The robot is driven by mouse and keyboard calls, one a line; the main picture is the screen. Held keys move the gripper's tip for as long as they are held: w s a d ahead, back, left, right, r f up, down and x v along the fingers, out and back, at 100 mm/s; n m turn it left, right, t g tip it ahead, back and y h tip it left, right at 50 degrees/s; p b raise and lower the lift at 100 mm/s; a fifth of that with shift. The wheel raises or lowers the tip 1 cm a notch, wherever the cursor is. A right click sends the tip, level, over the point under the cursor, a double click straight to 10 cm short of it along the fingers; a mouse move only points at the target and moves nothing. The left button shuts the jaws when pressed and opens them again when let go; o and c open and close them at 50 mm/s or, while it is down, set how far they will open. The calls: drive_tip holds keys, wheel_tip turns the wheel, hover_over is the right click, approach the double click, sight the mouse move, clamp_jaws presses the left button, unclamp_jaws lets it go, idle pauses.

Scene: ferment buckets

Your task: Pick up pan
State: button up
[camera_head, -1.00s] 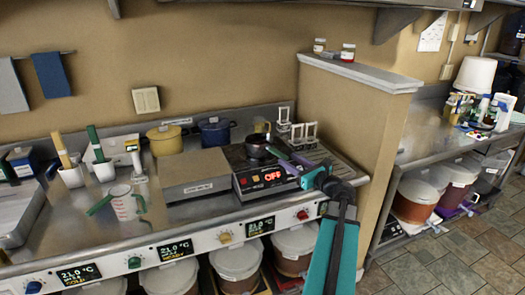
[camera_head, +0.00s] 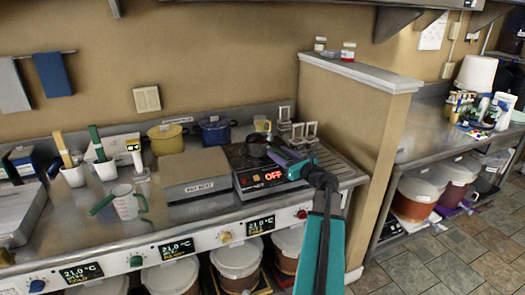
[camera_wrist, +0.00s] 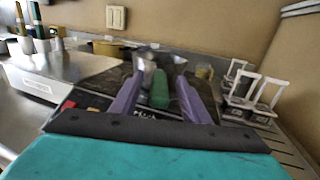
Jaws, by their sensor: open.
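A small dark metal pan (camera_head: 257,145) sits on the black hot plate (camera_head: 246,178) whose display reads OFF. In the wrist view the pan (camera_wrist: 163,60) is straight ahead, with a green handle (camera_wrist: 159,92) pointing toward me. My gripper (camera_head: 280,157) is open, just right of the pan in the head view. In the wrist view its purple fingers stand on either side of the handle, apart from each other. I cannot tell whether either finger touches the handle. The fingers and arm hide part of the hot plate.
A grey box (camera_head: 193,175) stands left of the hot plate. A yellow pot (camera_head: 165,140) and a blue pot (camera_head: 215,131) stand behind it. White racks (camera_wrist: 252,97) are close on the right. A partition wall (camera_head: 350,125) bounds the counter's right end.

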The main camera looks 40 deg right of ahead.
sight(273, 149)
drive_tip(key=w, duration=0.1)
drive_tip(key=w+p, duration=0.1)
drive_tip(key=w, duration=0.1)
drive_tip(key=shift+w+d+r, duration=0.2)
drive_tip(key=shift+w+r, duration=0.05)
drive_tip(key=shift+w+p, duration=0.4)
drive_tip(key=shift+w, duration=0.35)
clamp_jaws()
